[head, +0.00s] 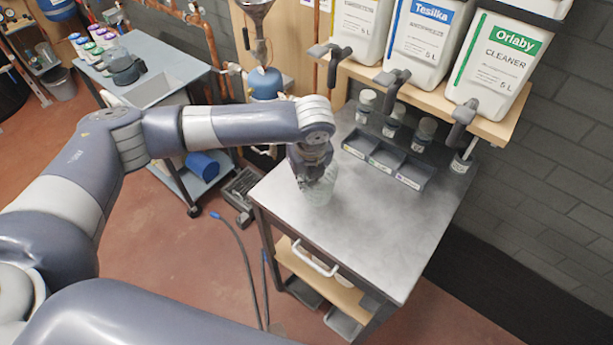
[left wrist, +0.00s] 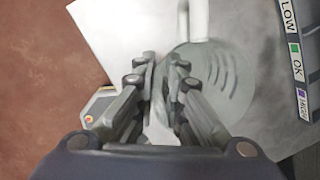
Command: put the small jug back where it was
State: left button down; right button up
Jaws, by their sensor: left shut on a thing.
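The small clear jug (head: 318,190) is at the left part of the grey table top (head: 350,225) in the head view. My left gripper (head: 312,172) is shut at the jug's upper edge, on its near-left side. In the left wrist view the jug (left wrist: 222,88) is a pale see-through round shape with marks, just right of the closed fingers of my left gripper (left wrist: 165,68). I cannot tell whether the jug's base touches the table. My right gripper is not in view.
A grey tray with compartments (head: 410,176) and several small jars (head: 425,130) stand at the table's back. Above, a wooden shelf (head: 440,92) holds white canisters (head: 497,58) with taps. The table's front and right are clear. A blue-grey trolley (head: 170,75) stands at left.

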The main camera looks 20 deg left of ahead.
pick_arm(q)
jog(key=shift+f, duration=0.35)
jog(key=c, duration=1.6)
grip_release()
